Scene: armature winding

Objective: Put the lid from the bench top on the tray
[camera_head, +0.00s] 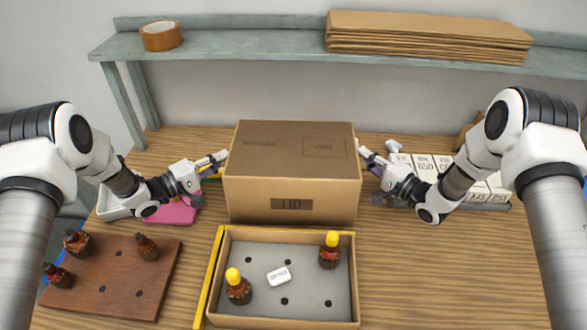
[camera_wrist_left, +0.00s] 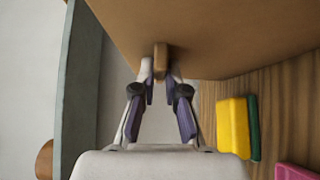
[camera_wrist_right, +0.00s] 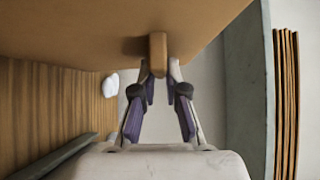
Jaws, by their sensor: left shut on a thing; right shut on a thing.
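The lid (camera_head: 290,170) is a brown cardboard box cover with a dark label on its front wall. It is behind the tray, and I cannot tell whether it touches the bench top. My left gripper (camera_head: 222,157) is shut on a small tab on the lid's left side, and the tab shows in the left wrist view (camera_wrist_left: 161,58). My right gripper (camera_head: 364,155) is shut on a matching tab on the right side, seen in the right wrist view (camera_wrist_right: 158,52). The tray (camera_head: 354,290) is an open cardboard box in front, holding two yellow-capped bottles and a white label piece.
A yellow strip (camera_head: 209,278) lies along the tray's left side. A wooden block (camera_head: 120,265) with brown bottles is at the front left. White boxes (camera_head: 432,165) stand behind my right arm. A shelf (camera_head: 250,45) spans the back. The bench right of the tray is clear.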

